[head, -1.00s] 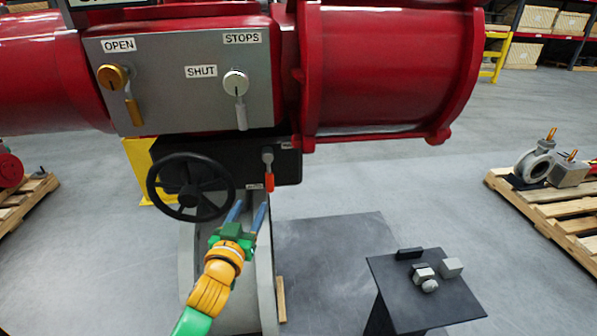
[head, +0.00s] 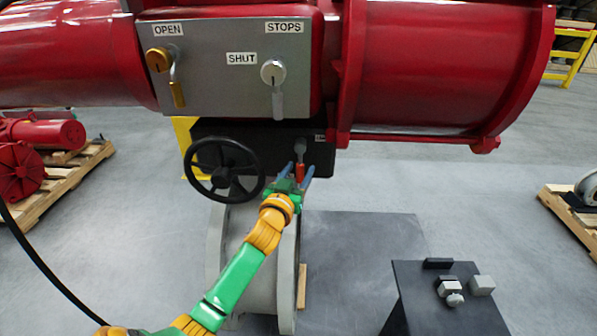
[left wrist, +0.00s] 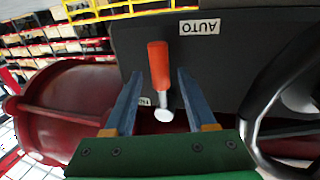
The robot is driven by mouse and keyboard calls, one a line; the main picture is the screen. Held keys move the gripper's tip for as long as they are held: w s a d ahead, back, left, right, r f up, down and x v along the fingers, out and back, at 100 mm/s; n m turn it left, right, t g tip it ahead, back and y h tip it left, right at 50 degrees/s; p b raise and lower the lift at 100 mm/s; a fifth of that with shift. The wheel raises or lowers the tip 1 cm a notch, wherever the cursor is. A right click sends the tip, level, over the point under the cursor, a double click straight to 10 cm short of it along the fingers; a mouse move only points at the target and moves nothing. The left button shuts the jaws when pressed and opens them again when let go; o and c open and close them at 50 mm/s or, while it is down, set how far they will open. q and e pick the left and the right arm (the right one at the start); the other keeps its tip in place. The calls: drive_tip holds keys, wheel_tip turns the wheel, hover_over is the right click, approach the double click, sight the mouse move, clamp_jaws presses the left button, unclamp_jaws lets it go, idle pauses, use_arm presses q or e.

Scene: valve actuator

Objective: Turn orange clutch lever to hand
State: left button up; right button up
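The orange clutch lever (head: 300,173) hangs down from a grey pivot on the black gearbox (head: 238,140), right of the black handwheel (head: 223,170). In the left wrist view the orange lever (left wrist: 158,64) points toward the AUTO label (left wrist: 200,27), which appears upside down. A small, partly hidden label (left wrist: 144,101) is near the pivot. My left gripper (head: 297,172) is open, its blue fingers near the lever. In the wrist view the lever lies between the two finger lines, with visible gaps on both sides. My right gripper is not in view.
The red actuator with its grey panel (head: 215,100) is just above. The handwheel rim (left wrist: 262,105) is close beside my left gripper. A black stand (head: 420,300) with small blocks is at lower right. Pallets stand at both sides.

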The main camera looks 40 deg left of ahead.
use_arm(q)
clamp_jaws()
idle(1.3)
